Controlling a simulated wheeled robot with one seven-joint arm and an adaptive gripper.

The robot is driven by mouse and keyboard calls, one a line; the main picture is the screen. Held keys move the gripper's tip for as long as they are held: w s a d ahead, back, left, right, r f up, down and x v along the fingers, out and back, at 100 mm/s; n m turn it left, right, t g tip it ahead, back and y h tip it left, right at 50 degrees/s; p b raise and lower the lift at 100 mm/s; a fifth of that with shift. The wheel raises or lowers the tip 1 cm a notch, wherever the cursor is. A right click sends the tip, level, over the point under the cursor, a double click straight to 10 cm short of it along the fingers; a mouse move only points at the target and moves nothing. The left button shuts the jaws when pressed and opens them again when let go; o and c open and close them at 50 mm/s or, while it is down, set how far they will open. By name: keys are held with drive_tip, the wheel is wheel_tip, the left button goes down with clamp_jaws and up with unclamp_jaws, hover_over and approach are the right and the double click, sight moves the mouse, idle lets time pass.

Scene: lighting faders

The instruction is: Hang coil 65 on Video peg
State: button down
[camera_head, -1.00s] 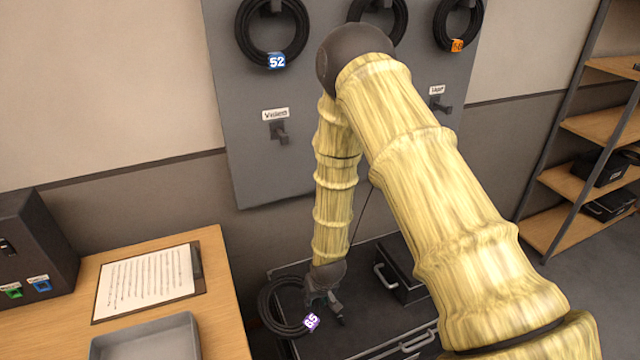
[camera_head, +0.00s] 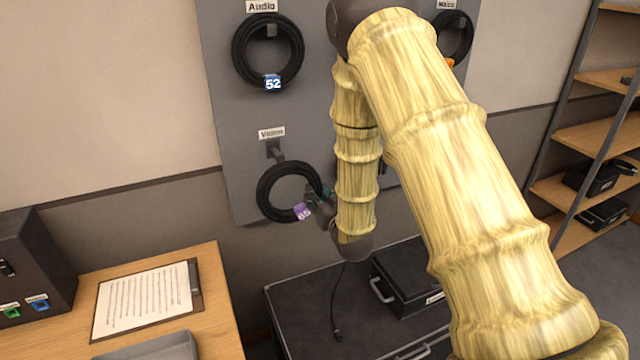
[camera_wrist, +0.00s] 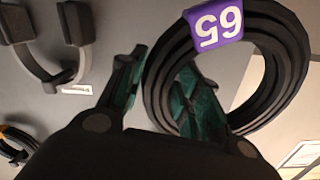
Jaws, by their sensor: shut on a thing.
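Coil 65 is a black cable coil (camera_head: 268,205) with a purple tag (camera_head: 303,211) reading 65. My gripper (camera_head: 326,196) is shut on the coil's right side and holds it up before the grey board. In the wrist view the coil (camera_wrist: 158,85) passes between the gripper's green-padded fingers (camera_wrist: 160,90), with its tag (camera_wrist: 214,24) upside down. The Video peg (camera_head: 274,150) is on the board under its label (camera_head: 271,132). The coil's top edge lies just below the peg in the picture. I cannot tell whether they touch, or their distance in depth.
Coil 52 (camera_head: 240,50) hangs on the Audio peg above. Another coil (camera_head: 467,40) hangs at upper right, partly behind my arm. A dark case (camera_head: 400,285) sits on a black trunk (camera_head: 300,300) below. A wooden desk (camera_head: 215,290) with a clipboard (camera_head: 145,297) stands at left.

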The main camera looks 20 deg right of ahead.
sight(319, 184)
drive_tip(key=r, duration=0.3)
drive_tip(key=shift+d+t, duration=0.25)
drive_tip(key=shift+t, duration=0.15)
drive_tip(key=shift+w+r, duration=0.2)
drive_tip(key=shift+w+a+f+p, duration=0.1)
drive_tip(key=shift+w+p, duration=0.05)
drive_tip(key=shift+w, duration=2)
drive_tip(key=shift+w+a+f+p, duration=0.1)
drive_tip(key=shift+w+f+p, duration=0.05)
drive_tip(key=shift+w, duration=2)
drive_tip(key=shift+w+f+p, duration=0.1)
drive_tip(key=shift+w+p, duration=0.05)
drive_tip(key=shift+w, duration=2)
drive_tip(key=shift+f+b, duration=0.75)
drive_tip(key=shift+f, duration=0.25)
drive_tip(key=shift+s, duration=0.1)
drive_tip(key=c, duration=0.9)
unclamp_jaws()
drive_tip(key=shift+f, duration=0.1)
drive_tip(key=shift+s, duration=0.1)
